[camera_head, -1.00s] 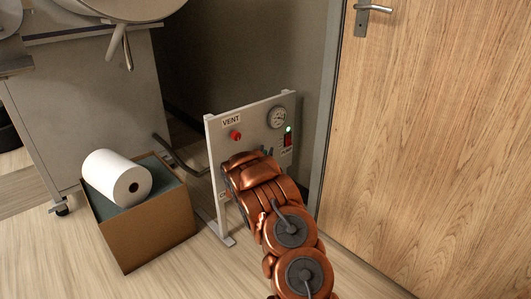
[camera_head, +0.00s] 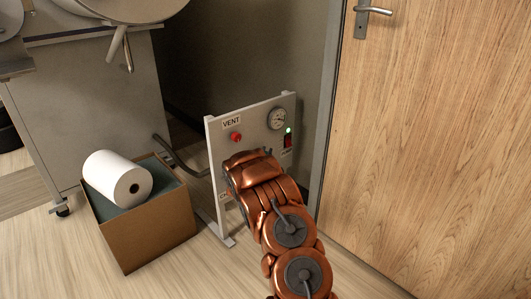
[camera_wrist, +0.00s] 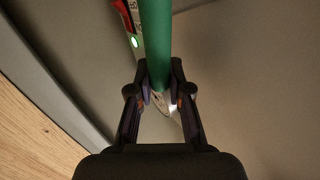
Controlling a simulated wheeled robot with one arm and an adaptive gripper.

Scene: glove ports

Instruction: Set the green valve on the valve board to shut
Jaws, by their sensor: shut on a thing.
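The valve board (camera_head: 213,141) is a pale upright panel on feet, left of the door. My arm hides its lower middle in the head view, so the green valve is not seen there. In the wrist view the green valve's handle (camera_wrist: 155,38) runs from the top edge down between my fingers. My gripper (camera_wrist: 160,92) is shut on the handle near its lower end. The handle's position against the board's markings cannot be read.
The board carries a red knob (camera_head: 236,137) under a VENT label, a gauge (camera_head: 276,118) and a lit green lamp (camera_head: 289,130). A box (camera_head: 160,232) with a white roll (camera_head: 117,178) stands left. A wooden door (camera_head: 430,130) closes off the right.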

